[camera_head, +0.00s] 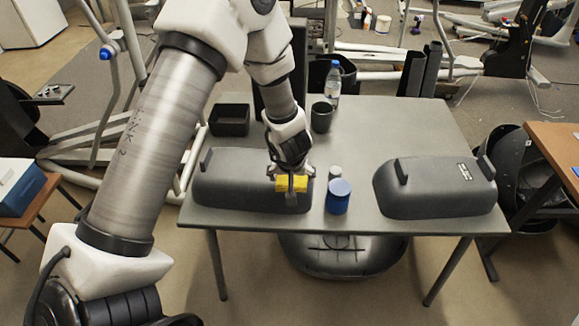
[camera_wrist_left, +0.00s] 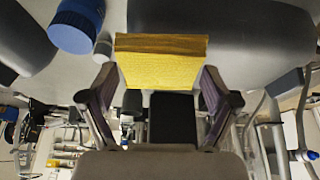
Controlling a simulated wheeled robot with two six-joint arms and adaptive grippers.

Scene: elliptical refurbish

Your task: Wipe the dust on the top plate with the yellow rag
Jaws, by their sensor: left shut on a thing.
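The yellow rag (camera_head: 291,184) is held by my left gripper (camera_head: 291,187) over the right part of the left dark grey cover (camera_head: 235,193) on the table. In the left wrist view the rag (camera_wrist_left: 162,62) sits between the two fingers of the gripper (camera_wrist_left: 160,85), which are shut on it. The left cover's broad surface (camera_wrist_left: 225,35) lies beyond the rag there. I cannot tell whether the rag touches the cover. Dust cannot be made out on either cover. My right gripper is not in view.
A second dark cover (camera_head: 434,188) lies at the table's right. A black box (camera_head: 229,120), a dark mug (camera_head: 321,117) and a water bottle (camera_head: 333,82) stand at the back. The grey table (camera_head: 400,125) is clear back right.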

